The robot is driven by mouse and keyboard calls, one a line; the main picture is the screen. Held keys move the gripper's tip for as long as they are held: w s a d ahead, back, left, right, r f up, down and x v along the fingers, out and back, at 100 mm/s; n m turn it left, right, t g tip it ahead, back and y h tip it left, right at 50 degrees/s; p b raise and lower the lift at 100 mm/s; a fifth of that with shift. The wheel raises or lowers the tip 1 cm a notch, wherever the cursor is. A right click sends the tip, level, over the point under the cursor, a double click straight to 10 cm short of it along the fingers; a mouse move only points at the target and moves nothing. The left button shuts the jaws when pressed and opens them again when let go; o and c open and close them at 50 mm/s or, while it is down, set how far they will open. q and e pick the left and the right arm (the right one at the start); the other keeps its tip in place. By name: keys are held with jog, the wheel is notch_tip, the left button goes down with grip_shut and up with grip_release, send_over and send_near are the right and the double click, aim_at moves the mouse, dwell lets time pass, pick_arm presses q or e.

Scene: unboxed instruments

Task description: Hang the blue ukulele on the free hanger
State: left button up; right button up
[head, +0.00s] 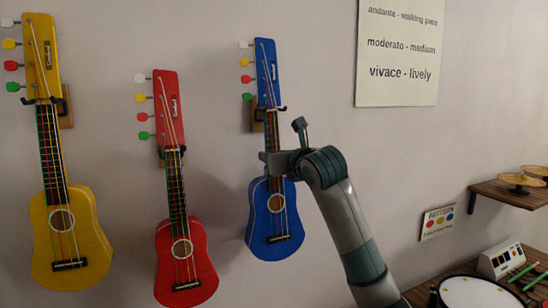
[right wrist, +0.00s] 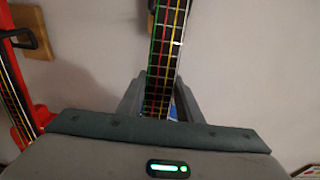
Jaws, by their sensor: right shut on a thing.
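The blue ukulele (head: 273,223) is upright against the wall in the head view, its neck in front of a wooden hanger (head: 257,116) and its headstock above the prongs. Whether the prongs bear its weight I cannot tell. My right gripper (head: 272,160) is shut on the ukulele's neck, just above the body. In the right wrist view the dark fretboard (right wrist: 163,75) with coloured strings runs up from between the fingers (right wrist: 158,105), and a little blue shows below. My left gripper is not in view.
A yellow ukulele (head: 72,235) and a red ukulele (head: 186,255) hang to the left. A poster (head: 398,60) is on the wall. At right are a shelf (head: 505,194) with small cymbals, a drum (head: 468,293) and a white device (head: 500,260).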

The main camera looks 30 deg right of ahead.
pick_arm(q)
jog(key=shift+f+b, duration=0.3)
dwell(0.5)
pick_arm(e)
jog(key=o, duration=1.1)
jog(key=shift+o, duration=0.2)
jog(key=shift+s, duration=0.1)
jog(key=shift+f, duration=0.1)
pick_arm(q)
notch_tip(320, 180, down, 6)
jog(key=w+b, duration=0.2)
jog(key=b, duration=0.4)
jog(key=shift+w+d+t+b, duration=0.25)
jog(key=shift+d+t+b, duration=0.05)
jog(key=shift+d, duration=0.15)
pick_arm(e)
jog(key=s+a+r, duration=0.1)
jog(key=s+r, duration=0.1)
jog(key=s, duration=1.5)
jog(key=shift+r, duration=0.15)
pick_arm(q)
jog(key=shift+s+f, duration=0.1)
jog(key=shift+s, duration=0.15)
pick_arm(e)
jog(key=shift+s, duration=0.1)
